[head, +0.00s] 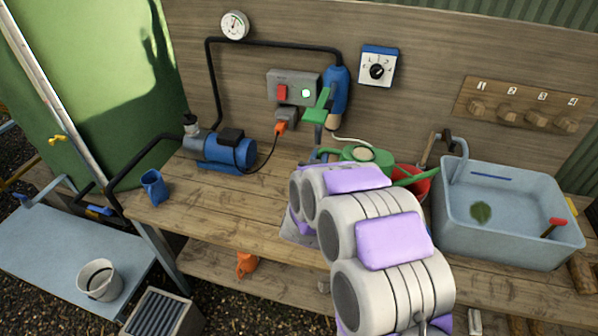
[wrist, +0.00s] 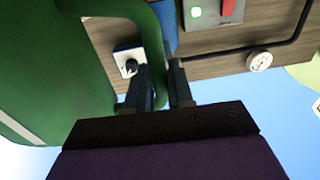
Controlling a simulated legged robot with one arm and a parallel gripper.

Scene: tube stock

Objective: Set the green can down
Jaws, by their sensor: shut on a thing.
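The green can (head: 372,153) shows above and behind my arm in the head view, with its round top opening and a spout pointing right. Its lower part is hidden by my arm. In the wrist view the can's green body (wrist: 45,65) fills the left side, and its curved handle reaches to my fingers. My gripper (wrist: 162,80) is shut on that handle. I cannot tell whether the can's base touches the wooden bench (head: 205,205).
A water-filled basin (head: 512,255) stands at the right, beside a red container (head: 412,190) partly behind the can. A blue pump (head: 225,152) and blue jug (head: 154,187) stand at the left. The bench between the jug and my arm is bare.

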